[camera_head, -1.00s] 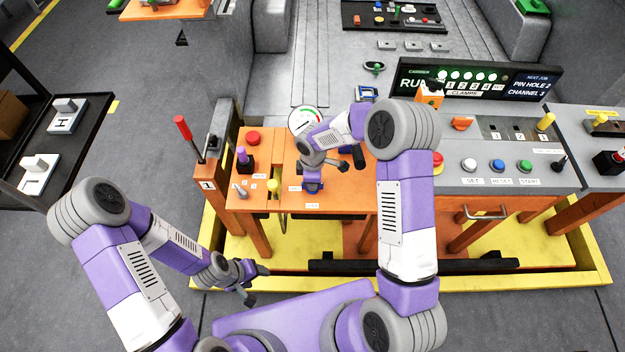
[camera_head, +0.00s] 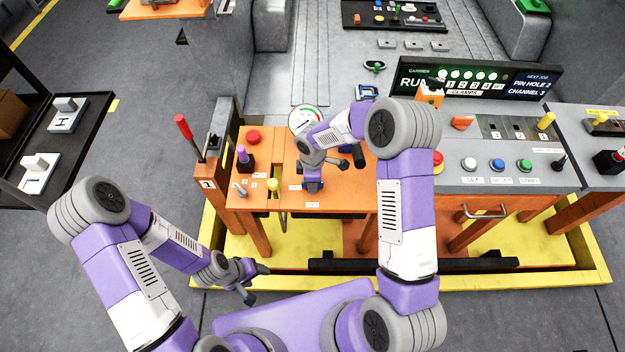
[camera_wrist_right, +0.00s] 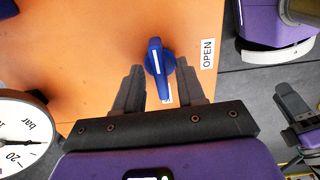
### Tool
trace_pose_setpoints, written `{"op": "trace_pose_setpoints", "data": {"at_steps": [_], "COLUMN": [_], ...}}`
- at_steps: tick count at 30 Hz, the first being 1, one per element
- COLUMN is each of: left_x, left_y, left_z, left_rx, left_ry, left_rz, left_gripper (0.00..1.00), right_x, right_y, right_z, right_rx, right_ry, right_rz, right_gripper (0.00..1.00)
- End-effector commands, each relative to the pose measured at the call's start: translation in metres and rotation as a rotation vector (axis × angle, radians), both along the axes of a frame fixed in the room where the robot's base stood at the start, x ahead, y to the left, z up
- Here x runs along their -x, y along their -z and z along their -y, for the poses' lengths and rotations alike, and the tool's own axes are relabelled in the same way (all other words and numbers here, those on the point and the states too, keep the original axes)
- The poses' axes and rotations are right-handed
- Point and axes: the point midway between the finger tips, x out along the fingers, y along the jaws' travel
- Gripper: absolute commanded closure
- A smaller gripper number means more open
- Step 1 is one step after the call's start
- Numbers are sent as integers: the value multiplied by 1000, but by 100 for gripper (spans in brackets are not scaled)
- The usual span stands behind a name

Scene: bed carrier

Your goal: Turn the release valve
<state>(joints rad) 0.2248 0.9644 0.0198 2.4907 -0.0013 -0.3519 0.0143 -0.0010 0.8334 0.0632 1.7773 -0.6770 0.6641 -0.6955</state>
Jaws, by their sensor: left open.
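The release valve is a blue knob with a white line on its handle. It stands on the orange panel in the right wrist view (camera_wrist_right: 155,50). My left gripper (camera_head: 257,283) is open and empty, in front of the table.
A pressure gauge (camera_wrist_right: 20,140) is close to my right gripper. The orange table (camera_head: 345,199) also carries a red button (camera_head: 253,138), a purple-topped lever (camera_head: 242,154) and a yellow knob (camera_head: 273,184). A red-handled lever (camera_head: 183,127) stands at its left.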

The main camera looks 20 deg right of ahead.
Motion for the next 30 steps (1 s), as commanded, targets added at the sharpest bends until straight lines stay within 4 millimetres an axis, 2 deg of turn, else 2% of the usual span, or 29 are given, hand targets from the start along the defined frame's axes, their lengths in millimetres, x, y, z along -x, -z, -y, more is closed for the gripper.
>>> {"op": "trace_pose_setpoints", "data": {"at_steps": [4,9,15,20,30], "left_x": [0,0,0,0,0], "left_y": [-4,-13,-20,-20,-20], "left_z": [0,0,0,0,0], "left_rx": [0,0,0,0,0], "left_ry": [0,0,0,0,0], "left_rz": [0,0,0,0,0], "left_gripper": [40,40,40,40,40], "right_x": [0,-1,0,0,0], "right_y": [-13,-44,-70,-76,-76], "right_z": [0,0,0,0,0], "right_rx": [0,-1,1,-1,0], "right_ry": [0,1,-1,0,-1], "right_rz": [2,4,2,1,0], "right_gripper": [61,61,61,61,61]}}
